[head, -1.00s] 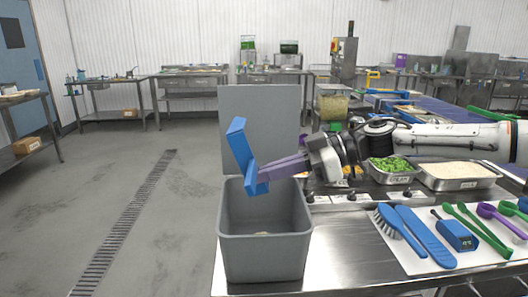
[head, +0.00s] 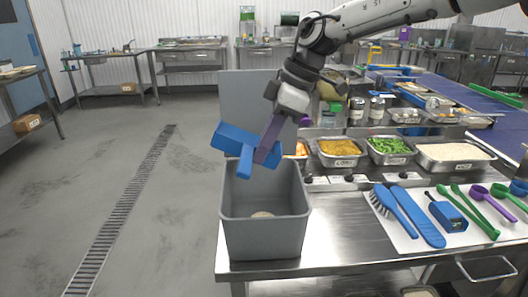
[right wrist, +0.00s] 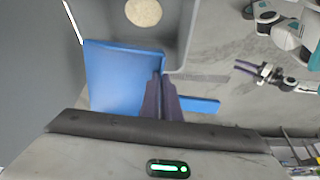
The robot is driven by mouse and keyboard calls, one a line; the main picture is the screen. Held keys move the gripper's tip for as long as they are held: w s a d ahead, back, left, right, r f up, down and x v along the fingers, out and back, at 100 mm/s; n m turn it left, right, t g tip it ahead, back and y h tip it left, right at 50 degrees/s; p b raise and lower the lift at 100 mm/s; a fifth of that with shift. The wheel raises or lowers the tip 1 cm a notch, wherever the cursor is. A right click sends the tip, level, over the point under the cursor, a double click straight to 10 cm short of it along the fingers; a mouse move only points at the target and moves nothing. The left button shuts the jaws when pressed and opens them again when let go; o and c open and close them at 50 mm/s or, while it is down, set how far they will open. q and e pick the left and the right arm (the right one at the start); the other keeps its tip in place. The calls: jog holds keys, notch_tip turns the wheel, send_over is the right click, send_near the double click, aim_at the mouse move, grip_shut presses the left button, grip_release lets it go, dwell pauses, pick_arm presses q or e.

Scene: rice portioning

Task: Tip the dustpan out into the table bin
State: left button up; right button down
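My right gripper (head: 262,155) is shut on the handle of the blue dustpan (head: 232,138). It holds the pan tilted above the back rim of the grey table bin (head: 265,238). The pan also shows in the right wrist view (right wrist: 112,75), with the purple fingers (right wrist: 162,100) across its handle; no rice is visible on the pan face there. A pale rice heap (head: 262,214) lies on the bin floor and shows in the right wrist view (right wrist: 143,12). My left gripper (right wrist: 248,70) is small in the right wrist view, fingers apart and empty.
The grey upright panel (head: 240,92) stands behind the bin. Food trays (head: 340,152) line the table's back to the right. A white mat (head: 408,238) holds a brush, a blue scraper and scoops. Open floor lies left of the bin.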

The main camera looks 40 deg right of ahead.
jog(key=g+h, duration=0.1)
jog(key=r+g+h, duration=0.1)
jog(key=h, duration=0.1)
jog(key=shift+r, duration=0.1)
jog(key=shift+d+r+g+h, duration=0.1)
jog(key=shift+g+h, duration=0.2)
jog(key=shift+g, duration=0.1)
